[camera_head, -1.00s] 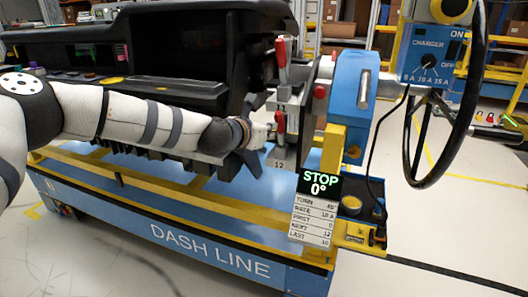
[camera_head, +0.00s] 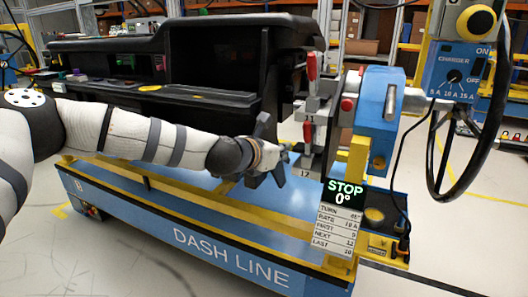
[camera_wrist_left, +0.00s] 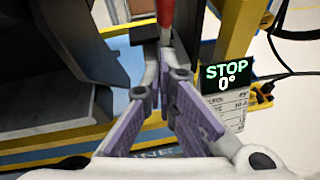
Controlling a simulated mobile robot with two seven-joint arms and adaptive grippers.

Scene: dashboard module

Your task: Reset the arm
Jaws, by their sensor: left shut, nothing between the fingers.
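My left gripper (camera_head: 280,150) is in front of the clamp station at the right end of the black dashboard (camera_head: 120,95). It is shut and empty. In the left wrist view its purple-padded fingers (camera_wrist_left: 165,75) come together near a red lever (camera_wrist_left: 165,12); I cannot tell whether they touch it. The head view shows two red levers, an upper one (camera_head: 312,66) and a lower one (camera_head: 307,132), beside plates marked 11 and 12. A display (camera_head: 345,190) reads STOP 0°. My right gripper is out of view.
The blue and yellow DASH LINE cart (camera_head: 150,217) stands below the arm. A blue rotary unit (camera_head: 380,100), a black steering wheel (camera_head: 432,150) and a charger panel (camera_head: 455,65) are to the right. Open floor lies in front.

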